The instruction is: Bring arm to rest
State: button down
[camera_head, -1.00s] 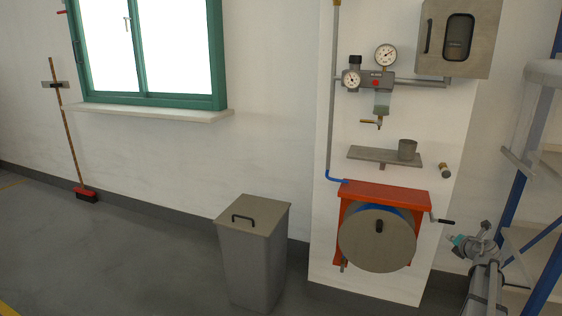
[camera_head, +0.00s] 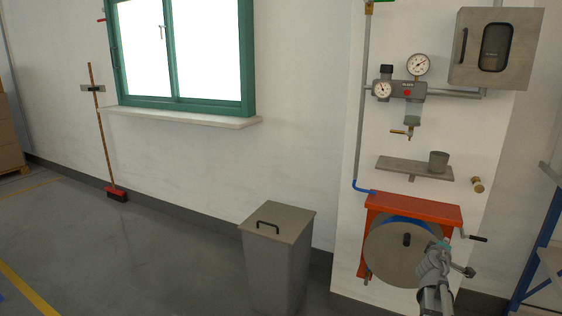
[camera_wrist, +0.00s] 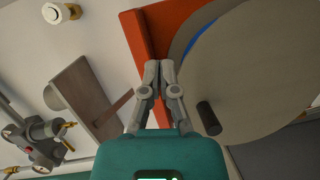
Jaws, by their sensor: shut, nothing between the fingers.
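My gripper (camera_wrist: 158,72) is shut and empty in the wrist view, its two fingertips together. In the wrist view it is in front of the red bracket (camera_wrist: 165,30) of a hose reel, beside the reel's grey disc (camera_wrist: 255,70). In the head view my arm rises at the lower right, and the gripper end (camera_head: 440,250) overlaps the right edge of the reel disc (camera_head: 400,258). I cannot tell how far it is from the reel.
A small shelf (camera_head: 400,168) with a grey cup (camera_head: 438,161) is on the wall panel above the reel, below gauges (camera_head: 418,65). A lidded bin (camera_head: 278,255) stands left of the reel. A blue rack (camera_head: 540,240) is at the right edge.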

jog(key=s+a+f+m+g+y, duration=0.4)
jog(key=s+a, duration=0.3)
jog(key=a, duration=0.5)
jog(key=s+a+f+m+g+y, duration=0.1)
jog(key=s+a+f+g+y, duration=0.25)
jog(key=s+a+f, duration=0.6)
jog(key=s+a+f+m+g+y, duration=0.3)
jog(key=s+a+g, duration=0.15)
jog(key=a, duration=0.95)
notch_tip(320, 180, up, 37)
jog(key=w+p, duration=0.1)
jog(key=p, duration=3.5)
jog(key=shift+a+f+g, duration=0.2)
jog(key=shift+a+g, duration=0.05)
jog(key=shift+g, duration=0.05)
